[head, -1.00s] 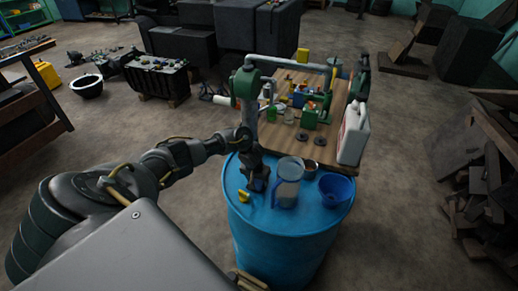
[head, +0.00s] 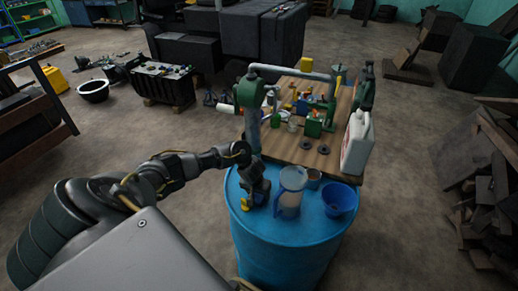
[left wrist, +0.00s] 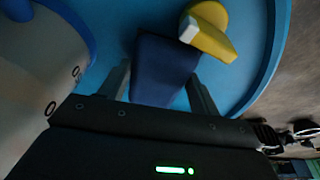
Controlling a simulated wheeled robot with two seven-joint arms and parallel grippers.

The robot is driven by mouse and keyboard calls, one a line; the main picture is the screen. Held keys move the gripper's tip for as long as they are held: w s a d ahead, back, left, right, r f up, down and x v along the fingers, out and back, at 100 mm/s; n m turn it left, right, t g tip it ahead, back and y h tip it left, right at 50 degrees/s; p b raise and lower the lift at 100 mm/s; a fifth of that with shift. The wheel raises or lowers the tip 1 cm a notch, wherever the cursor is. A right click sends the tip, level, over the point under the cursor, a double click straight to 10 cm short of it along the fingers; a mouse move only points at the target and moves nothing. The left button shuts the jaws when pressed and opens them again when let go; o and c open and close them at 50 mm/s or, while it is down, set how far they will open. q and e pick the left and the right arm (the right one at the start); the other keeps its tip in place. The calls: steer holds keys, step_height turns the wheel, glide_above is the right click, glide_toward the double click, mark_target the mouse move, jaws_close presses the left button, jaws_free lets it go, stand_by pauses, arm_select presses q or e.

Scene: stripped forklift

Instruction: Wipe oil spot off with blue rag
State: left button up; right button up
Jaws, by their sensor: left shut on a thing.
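My left gripper (head: 258,191) is over the left part of the blue barrel top (head: 285,233). It is shut on a dark blue rag (left wrist: 162,70), which shows between its two fingers in the left wrist view. The rag is close to the barrel top; I cannot tell whether it touches. A yellow thing with a pale end (left wrist: 207,30) lies right beside the rag. I cannot make out an oil spot in either view. My right gripper is not in view.
A clear pitcher with a blue handle (head: 290,192), a small copper-coloured cup (head: 313,179) and a blue bowl (head: 338,199) stand on the barrel, right of the gripper. Behind it, a wooden table (head: 322,158) holds a white jug (head: 357,142) and several tools.

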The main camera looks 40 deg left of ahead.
arm_select(q)
steer(key=shift+s+d+f, duration=0.3)
steer(key=shift+s+f, duration=0.25)
steer(key=shift+s, duration=0.25)
steer(key=shift+w+a+r+b, duration=0.15)
steer(key=shift+w+a+r, duration=0.1)
steer(key=shift+w, duration=0.2)
steer(key=shift+w+a+r+b, duration=0.15)
steer(key=shift+w+a, duration=0.1)
steer(key=shift+w, duration=0.2)
steer(key=shift+w+a, duration=0.1)
steer(key=shift+w, duration=0.2)
steer(key=shift+w+a, duration=0.15)
steer(key=shift+w, duration=0.3)
steer(key=shift+w+a+r+b, duration=0.1)
steer(key=shift+w+a+b, duration=0.15)
steer(key=shift+w, duration=0.35)
steer(key=shift+w+a+f+b, duration=0.1)
steer(key=shift+w+a+b, duration=0.1)
steer(key=shift+w, duration=0.4)
steer(key=shift+w+a+r+b, duration=0.15)
steer(key=shift+w+b, duration=0.1)
steer(key=shift+w, duration=0.35)
steer(key=shift+r, duration=0.1)
